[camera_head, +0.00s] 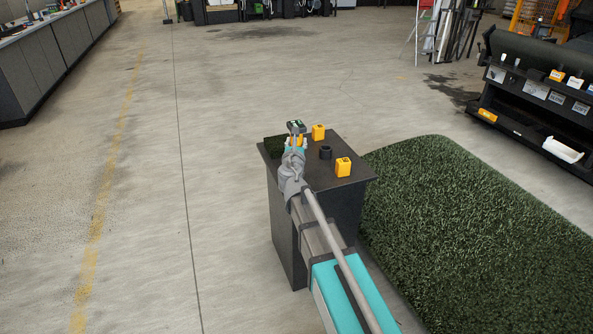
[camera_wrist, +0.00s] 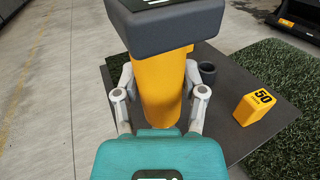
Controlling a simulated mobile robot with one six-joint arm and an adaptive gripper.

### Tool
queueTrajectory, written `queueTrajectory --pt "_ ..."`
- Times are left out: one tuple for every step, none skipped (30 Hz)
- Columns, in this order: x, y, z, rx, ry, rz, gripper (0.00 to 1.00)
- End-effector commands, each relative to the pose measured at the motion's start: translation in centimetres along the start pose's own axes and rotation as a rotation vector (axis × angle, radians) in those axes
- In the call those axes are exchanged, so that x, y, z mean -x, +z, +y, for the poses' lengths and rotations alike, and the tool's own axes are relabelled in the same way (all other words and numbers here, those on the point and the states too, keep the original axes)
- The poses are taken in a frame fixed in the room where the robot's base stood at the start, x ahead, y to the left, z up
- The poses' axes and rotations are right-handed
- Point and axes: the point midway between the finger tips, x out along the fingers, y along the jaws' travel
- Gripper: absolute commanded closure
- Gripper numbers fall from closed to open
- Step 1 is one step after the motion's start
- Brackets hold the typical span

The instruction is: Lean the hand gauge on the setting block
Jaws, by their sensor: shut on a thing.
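The hand gauge (camera_wrist: 163,90) has a yellow handle and a dark grey head. My gripper (camera_wrist: 163,112) is shut around the handle, with one finger on each side. In the head view the gauge's dark head (camera_head: 296,126) with a small green face stands above my gripper (camera_head: 294,146), over the far left part of the dark pedestal. Two yellow blocks stand on the pedestal top, one near (camera_head: 343,167) and one far (camera_head: 318,132). The near block shows "50" in the wrist view (camera_wrist: 254,107). I cannot tell which one is the setting block. The gauge's lower end is hidden.
The dark pedestal (camera_head: 360,175) also bears a small black cup (camera_head: 326,152) between the blocks and a green turf piece (camera_head: 273,145) at the left edge. A large turf mat (camera_head: 470,230) lies to the right. A dark rack (camera_head: 530,100) stands beyond it. The left floor is clear.

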Motion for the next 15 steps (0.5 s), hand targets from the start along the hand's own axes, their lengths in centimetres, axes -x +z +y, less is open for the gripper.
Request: queueTrajectory --pt "0.0 0.6 0.0 0.0 0.0 0.0 1.0" --pt "0.0 0.8 0.0 0.0 0.0 0.0 1.0" --pt "0.0 1.1 0.0 0.0 0.0 0.0 1.0" --pt "0.0 1.2 0.0 0.0 0.0 0.0 1.0" --pt "0.0 1.4 0.0 0.0 0.0 0.0 1.0" --pt "0.0 1.6 0.0 0.0 0.0 0.0 1.0" --pt "0.0 1.8 0.0 0.0 0.0 0.0 1.0" --pt "0.0 1.9 0.0 0.0 0.0 0.0 1.0" --pt "0.0 2.2 0.0 0.0 0.0 0.0 1.0" --pt "0.0 2.3 0.0 0.0 0.0 0.0 1.0" --pt "0.0 2.5 0.0 0.0 0.0 0.0 1.0" --pt "0.0 2.7 0.0 0.0 0.0 0.0 1.0" --pt "0.0 2.9 0.0 0.0 0.0 0.0 1.0" --pt "0.0 3.1 0.0 0.0 0.0 0.0 1.0" --pt "0.0 3.3 0.0 0.0 0.0 0.0 1.0"
